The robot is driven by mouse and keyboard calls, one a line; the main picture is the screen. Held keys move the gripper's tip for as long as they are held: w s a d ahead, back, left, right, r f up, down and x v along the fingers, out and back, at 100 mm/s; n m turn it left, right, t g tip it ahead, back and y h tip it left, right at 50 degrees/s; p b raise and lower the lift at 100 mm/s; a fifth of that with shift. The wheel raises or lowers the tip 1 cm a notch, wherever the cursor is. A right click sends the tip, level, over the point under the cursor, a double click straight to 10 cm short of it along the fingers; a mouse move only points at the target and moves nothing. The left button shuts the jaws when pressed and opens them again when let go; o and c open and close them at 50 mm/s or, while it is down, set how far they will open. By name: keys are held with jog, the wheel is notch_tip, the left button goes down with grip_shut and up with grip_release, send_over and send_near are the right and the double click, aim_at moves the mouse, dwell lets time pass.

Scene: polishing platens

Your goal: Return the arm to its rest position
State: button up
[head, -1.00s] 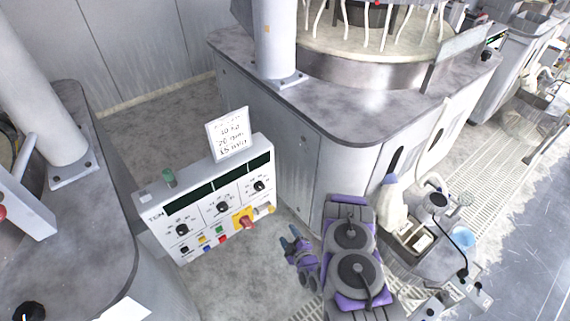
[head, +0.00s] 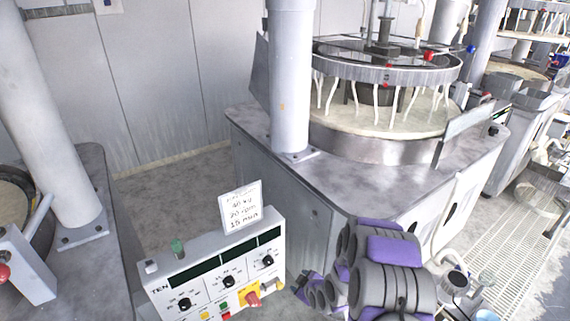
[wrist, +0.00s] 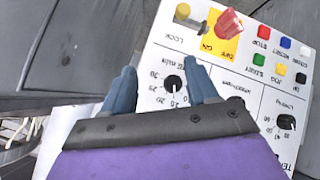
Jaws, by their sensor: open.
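My arm (head: 385,265), grey and purple, is folded at the bottom right of the head view, to the right of the white control panel (head: 215,268). My gripper (wrist: 163,80) shows in the wrist view with its two blue fingers apart and nothing between them. The panel's face lies beyond the fingers there, upside down, with a black knob (wrist: 174,82) seen between them and a red switch (wrist: 229,24) further up. In the head view the fingertips are hidden or too small to make out.
A polishing machine (head: 385,150) with a grey cabinet stands behind my arm. Another machine (head: 85,165) with a pillar is at the left. A paper card (head: 240,207) stands on the panel. Open floor (head: 170,195) lies between the machines.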

jog(key=s+d+r+m+g+h, duration=0.2)
jog(key=s+d+r+m+g, duration=0.1)
jog(key=s+r, duration=0.55)
jog(key=s+d+r+m+g+h, duration=0.2)
jog(key=s+d+r, duration=0.3)
jog(key=r, duration=0.7)
jog(key=s+r+m+g, duration=0.2)
jog(key=s+r, duration=0.2)
jog(key=s, duration=0.5)
jog(key=s+r+m+g, duration=0.1)
jog(key=s+r, duration=0.3)
jog(key=s, duration=0.6)
jog(key=s+r+m+g, duration=0.2)
jog(key=s+r, duration=0.3)
jog(key=s, duration=0.5)
jog(key=shift+s+d+m+g, duration=0.2)
jog(key=shift+s+m+g, duration=0.1)
jog(key=shift+m, duration=0.5)
jog(key=shift+w, duration=0.1)
jog(key=shift+c, duration=0.4)
